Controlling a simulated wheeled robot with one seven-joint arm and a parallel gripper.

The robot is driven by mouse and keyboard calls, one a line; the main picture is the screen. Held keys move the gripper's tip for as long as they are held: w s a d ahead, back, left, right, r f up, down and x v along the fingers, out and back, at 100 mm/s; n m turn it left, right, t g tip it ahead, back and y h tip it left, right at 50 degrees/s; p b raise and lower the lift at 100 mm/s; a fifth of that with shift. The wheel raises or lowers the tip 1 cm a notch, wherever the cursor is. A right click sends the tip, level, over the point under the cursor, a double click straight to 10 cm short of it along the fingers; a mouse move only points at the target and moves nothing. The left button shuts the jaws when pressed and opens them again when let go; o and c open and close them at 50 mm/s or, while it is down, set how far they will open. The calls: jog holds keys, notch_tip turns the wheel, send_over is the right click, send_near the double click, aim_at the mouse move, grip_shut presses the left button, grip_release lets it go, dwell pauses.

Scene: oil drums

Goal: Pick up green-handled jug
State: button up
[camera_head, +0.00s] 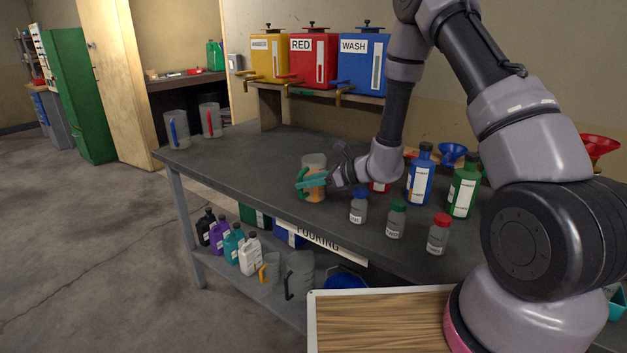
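The green-handled jug (315,161) stands upright near the middle of the table. It is clear, with amber-orange contents in its lower part, and its green handle (302,188) is on the left side. My gripper (304,183) reaches in from the right, level with the jug's middle. Its teal fingers lie across the front of the jug and end near the handle. The fingers overlap the handle in this view, so I cannot tell whether they touch it or how far apart they are.
Small capped bottles (358,207) stand right of the jug, with larger blue (420,178) and green (463,190) bottles behind. Blue-handled (176,130) and red-handled (210,121) jugs stand at the far left end. Amber, red and blue tanks (362,62) sit behind. The table (245,160) left of the jug is clear.

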jog(key=x, duration=0.2)
jog(key=shift+w+a+f, duration=0.1)
jog(key=shift+a+f, duration=0.05)
jog(key=shift+a, duration=0.1)
grip_shut()
dwell(1.1)
